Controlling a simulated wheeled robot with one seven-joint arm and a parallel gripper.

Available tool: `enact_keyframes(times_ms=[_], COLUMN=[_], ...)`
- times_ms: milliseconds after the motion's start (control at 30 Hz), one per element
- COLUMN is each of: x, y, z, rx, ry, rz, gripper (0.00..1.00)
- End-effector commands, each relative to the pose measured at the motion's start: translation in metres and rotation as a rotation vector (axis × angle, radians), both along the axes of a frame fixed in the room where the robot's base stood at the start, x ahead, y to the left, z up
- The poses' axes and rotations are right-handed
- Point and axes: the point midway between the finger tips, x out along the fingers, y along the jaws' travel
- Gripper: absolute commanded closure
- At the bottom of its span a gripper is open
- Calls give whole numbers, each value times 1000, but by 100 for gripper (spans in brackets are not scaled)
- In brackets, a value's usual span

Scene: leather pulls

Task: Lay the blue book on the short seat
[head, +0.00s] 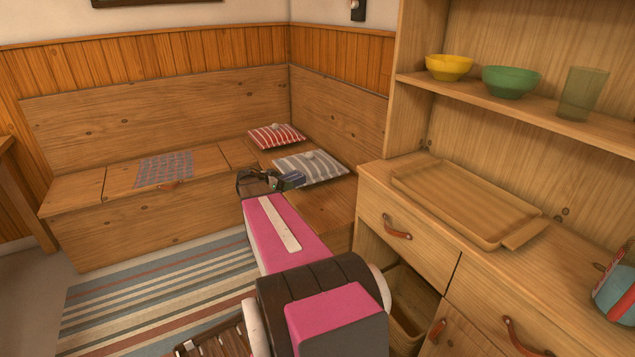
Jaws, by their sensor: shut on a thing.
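My gripper (277,181) is shut on a small dark blue thing, which looks like the blue book (292,180). It is held in front of the grey striped cushion in this view, and much of it is hidden by the fingers. The short seat (325,208) is the wooden bench part running along the right wall towards the cabinet. Its near bare part shows beside my arm. I cannot tell how high the book is above the seat.
A grey striped cushion (312,168) and a red striped cushion (276,136) lie towards the corner. A checked cloth (165,169) lies on the long seat (85,192). The cabinet (385,203) stands close on the right, with a wooden tray (450,200) on top.

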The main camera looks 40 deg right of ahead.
Motion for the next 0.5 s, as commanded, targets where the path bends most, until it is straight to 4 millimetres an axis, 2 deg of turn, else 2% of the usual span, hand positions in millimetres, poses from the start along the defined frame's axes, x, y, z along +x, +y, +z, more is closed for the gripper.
enact_keyframes(times_ms=[33,100,367,500], x=[-9,-22,-45,-57], y=[-13,-24,-48,-70], z=[-12,-23,-43,-59], rx=[0,0,2,2], ry=[3,1,-1,0], rz=[-53,-111,-190,-189], gripper=[52,52,52,52])
